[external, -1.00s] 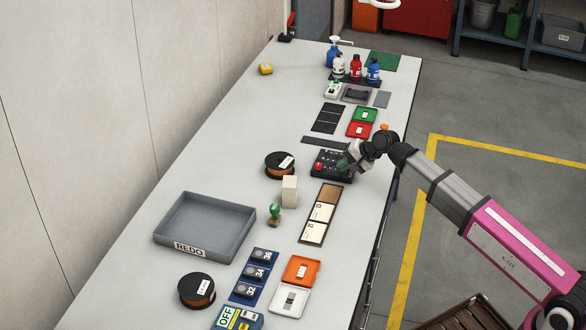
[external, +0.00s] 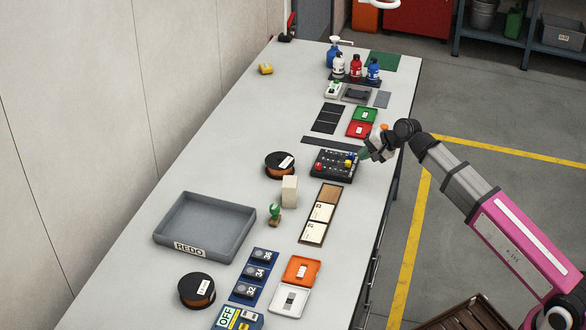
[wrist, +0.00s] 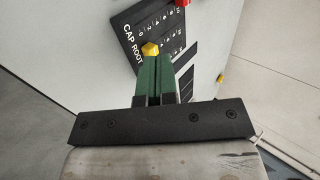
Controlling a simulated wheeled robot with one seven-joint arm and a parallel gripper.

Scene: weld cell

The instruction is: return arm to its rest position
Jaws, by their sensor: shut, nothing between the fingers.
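My gripper (external: 366,155) is at the right edge of the bench in the external view, just right of the black panel (external: 334,165) with coloured knobs. In the wrist view my gripper's green fingers (wrist: 154,78) are together with nothing between them. Beyond their tips the wrist view shows the black panel (wrist: 158,28) with white lettering, part of which reads "CAP ROOT", and a yellow knob (wrist: 150,49). The fingers look apart from the panel, though the exact gap is hard to tell.
Left of the panel stand a copper-coloured spool (external: 280,166) and a beige block (external: 289,192). A grey REDO tray (external: 205,222) lies at the left. Red (external: 360,130) and green (external: 366,114) trays lie behind the panel.

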